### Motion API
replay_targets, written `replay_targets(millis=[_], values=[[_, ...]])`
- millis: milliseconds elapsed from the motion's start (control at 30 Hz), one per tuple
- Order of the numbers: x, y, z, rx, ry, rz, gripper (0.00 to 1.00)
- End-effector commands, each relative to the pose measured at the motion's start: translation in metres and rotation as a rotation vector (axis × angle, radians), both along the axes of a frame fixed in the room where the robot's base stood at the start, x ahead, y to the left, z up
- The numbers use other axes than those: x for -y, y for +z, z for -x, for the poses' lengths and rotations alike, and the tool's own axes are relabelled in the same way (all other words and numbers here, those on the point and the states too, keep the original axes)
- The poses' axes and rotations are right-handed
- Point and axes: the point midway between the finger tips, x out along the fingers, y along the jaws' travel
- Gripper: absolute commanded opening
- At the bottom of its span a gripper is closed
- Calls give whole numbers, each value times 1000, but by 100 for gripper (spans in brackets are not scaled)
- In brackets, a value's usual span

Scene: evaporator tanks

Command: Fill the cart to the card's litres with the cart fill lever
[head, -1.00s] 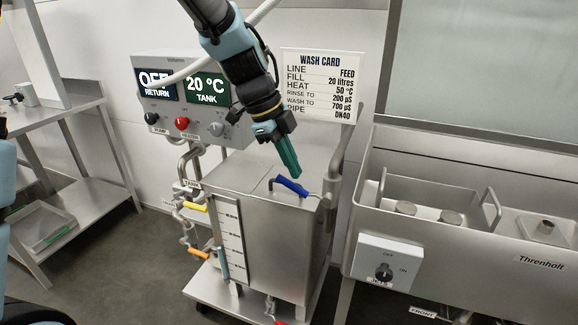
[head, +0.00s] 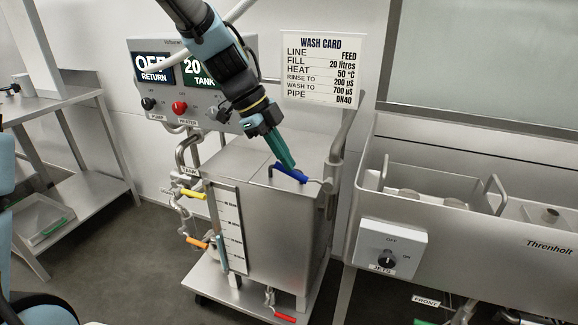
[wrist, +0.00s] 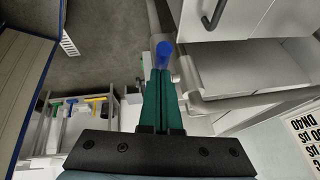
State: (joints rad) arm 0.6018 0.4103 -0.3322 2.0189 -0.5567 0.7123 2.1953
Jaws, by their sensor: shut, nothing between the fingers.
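The blue-handled lever (head: 291,174) sits on the top of the steel cart tank (head: 283,225), near its right rear. My gripper (head: 286,164) is shut and empty. Its green fingers point down, with their tips right at the blue handle; I cannot tell whether they touch. In the wrist view the blue handle end (wrist: 164,48) shows just beyond the closed fingertips (wrist: 161,70). The wash card (head: 321,70) reads FEED, fill 20 litres, heat 50 °C. The cart's level scale (head: 231,228) is on its front; its reading is too small to tell.
The control panel (head: 189,82) shows RETURN OFF; my arm partly hides the tank display. Yellow (head: 193,194), orange (head: 196,242) and red (head: 285,317) valve handles are on the cart. A sink (head: 463,225) with a jets knob (head: 388,259) stands right. A bench (head: 78,208) is left.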

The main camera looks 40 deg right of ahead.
Motion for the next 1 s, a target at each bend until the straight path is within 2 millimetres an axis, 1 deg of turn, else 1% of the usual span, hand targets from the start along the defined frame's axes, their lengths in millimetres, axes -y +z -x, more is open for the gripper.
replay_targets(millis=[33,500,633,1000], values=[[-1,-11,-4,-17,6,14,0],[-9,-33,-14,-193,2,130,0],[-10,-35,-16,-196,0,131,0],[-11,-35,-17,-194,1,128,0]])
